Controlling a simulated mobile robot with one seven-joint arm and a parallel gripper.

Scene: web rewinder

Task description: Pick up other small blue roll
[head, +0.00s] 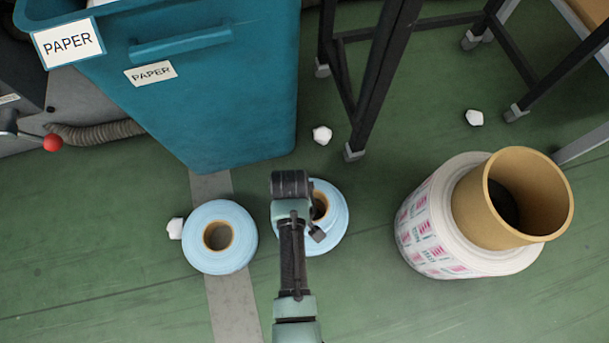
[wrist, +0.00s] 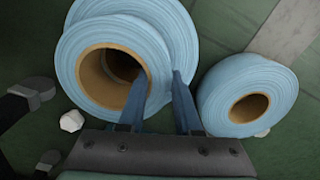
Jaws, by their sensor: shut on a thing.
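Two light blue roll positions show on the floor in the head view. The right one (head: 337,215) lies partly under my arm, and its offset edges suggest one roll on top of another. In the wrist view my gripper (wrist: 162,82) is shut on the wall of the upper blue roll (wrist: 78,42), one finger in the brown core and one outside. A lower blue surface (wrist: 182,35) shows behind it; any gap between them cannot be told. The other blue roll (head: 198,254) lies flat to the left, and it also shows in the wrist view (wrist: 218,88).
A teal paper bin (head: 230,100) stands behind the rolls. A large printed roll (head: 425,225) with a wide brown tube (head: 555,200) stands at the right. Black table legs (head: 385,70) rise behind. White scraps (head: 322,135) lie on the green floor.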

